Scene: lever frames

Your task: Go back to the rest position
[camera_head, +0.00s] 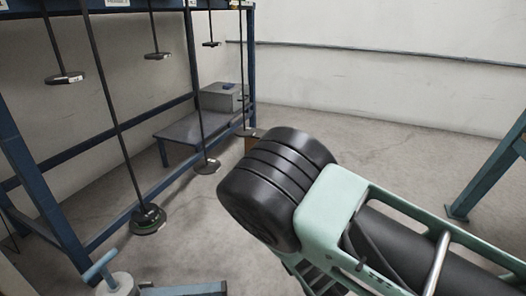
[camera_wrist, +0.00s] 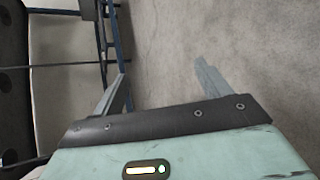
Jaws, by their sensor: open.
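My gripper (camera_wrist: 162,85) shows in the wrist view with its two grey fingers wide apart and nothing between them. Beyond the fingers is a plain grey surface, with blue frame parts (camera_wrist: 103,35) at the upper left. In the head view my mint-green and black arm reaches in from the lower right, and its thick black joint hides what lies behind it. I cannot make out the fingers there. The blue lever frame (camera_head: 28,175) stands to the left of my arm, apart from it in the picture.
Several dark rods with discs hang in the frame, including a low one (camera_head: 148,219) and another (camera_head: 207,166). A grey box (camera_head: 222,97) sits on a low bench (camera_head: 190,133). A blue-green leg (camera_head: 490,170) stands at right. Open floor (camera_head: 390,150) lies between.

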